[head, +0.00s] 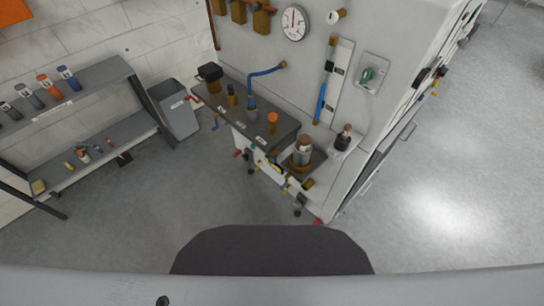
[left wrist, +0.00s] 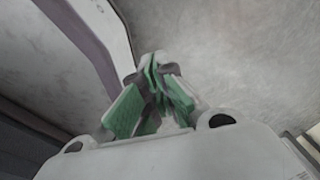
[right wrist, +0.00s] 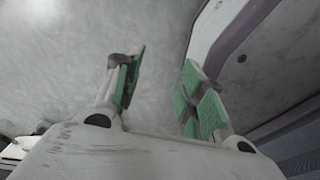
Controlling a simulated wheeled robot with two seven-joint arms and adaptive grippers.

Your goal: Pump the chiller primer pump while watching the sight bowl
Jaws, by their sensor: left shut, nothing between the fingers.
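A grey cylinder with a reddish-brown top (head: 303,149) stands on a dark square plate at the right end of the wall unit in the head view. A small dark fitting with a reddish-brown cap (head: 343,137) stands on a pale ledge to its right. I cannot tell for sure which of these is the primer pump or the sight bowl. My left gripper (left wrist: 157,62) is shut and empty in the left wrist view. My right gripper (right wrist: 163,60) is open and empty in the right wrist view. Neither gripper shows in the head view.
A dark counter (head: 270,138) carries a blue hose (head: 266,73) and an orange knob (head: 272,117). A round gauge (head: 293,23) hangs above. A grey bin (head: 178,122) and a shelf rack (head: 100,88) with bottles stand left. The floor (head: 150,220) before the unit is clear.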

